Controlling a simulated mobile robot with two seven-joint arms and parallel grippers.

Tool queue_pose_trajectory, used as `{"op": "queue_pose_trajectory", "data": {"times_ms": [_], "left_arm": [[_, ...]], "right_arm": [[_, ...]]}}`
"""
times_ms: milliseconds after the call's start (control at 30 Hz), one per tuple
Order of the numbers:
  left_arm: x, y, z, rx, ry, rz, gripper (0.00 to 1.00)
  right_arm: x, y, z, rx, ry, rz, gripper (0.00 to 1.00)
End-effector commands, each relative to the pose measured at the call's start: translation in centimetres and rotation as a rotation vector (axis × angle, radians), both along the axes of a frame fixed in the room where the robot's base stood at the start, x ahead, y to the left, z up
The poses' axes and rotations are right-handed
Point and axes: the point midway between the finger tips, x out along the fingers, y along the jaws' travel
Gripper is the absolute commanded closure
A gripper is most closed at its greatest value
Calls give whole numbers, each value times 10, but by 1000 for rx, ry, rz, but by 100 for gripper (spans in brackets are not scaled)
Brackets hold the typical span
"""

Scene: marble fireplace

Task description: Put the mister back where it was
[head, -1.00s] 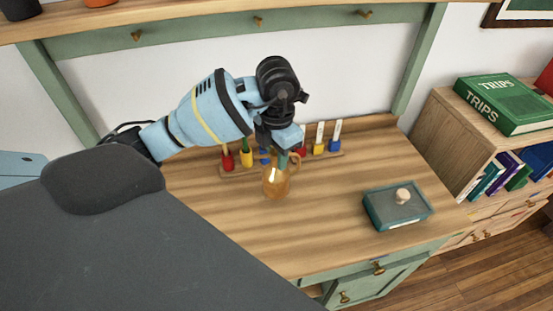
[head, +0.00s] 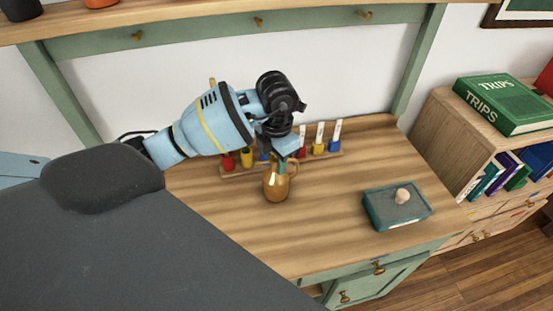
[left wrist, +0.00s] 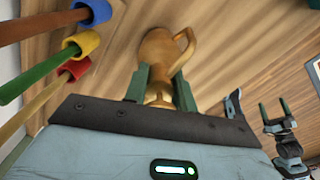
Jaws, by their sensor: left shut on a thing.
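The mister, a small brass-coloured jug with a loop handle (head: 276,187), is upright over the wooden desk top (head: 320,235), in front of the rack. I cannot tell whether its base touches the desk. My left gripper (head: 284,160) comes down on it from above. In the left wrist view the green fingers (left wrist: 160,90) are shut on the narrow top of the mister (left wrist: 157,52), and its handle points right. My right gripper (left wrist: 274,107) shows small at the right of the left wrist view, with its two fingers apart and empty.
A wooden rack (head: 232,171) of red, yellow and blue cups with sticks stands close behind the mister. A teal box with a knob (head: 398,207) sits to the right. The desk between mister and box is clear. A bookcase (head: 445,130) stands further right.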

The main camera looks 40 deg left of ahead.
Motion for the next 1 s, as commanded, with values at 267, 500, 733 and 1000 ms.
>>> {"op": "queue_pose_trajectory", "data": {"times_ms": [267, 500, 733, 1000], "left_arm": [[0, 0, -2, 0, 1, 0, 52], [0, 0, -2, 0, 1, 0, 52], [1, 0, 18, 1, -3, -1, 52], [0, 0, 60, 1, -3, 0, 52]], "right_arm": [[6, -1, 1, -1, -11, 2, 18], [7, -1, 2, -2, -15, 3, 18], [7, -1, 3, -2, -16, 3, 18], [1, -1, 4, -2, -6, 3, 18]]}}
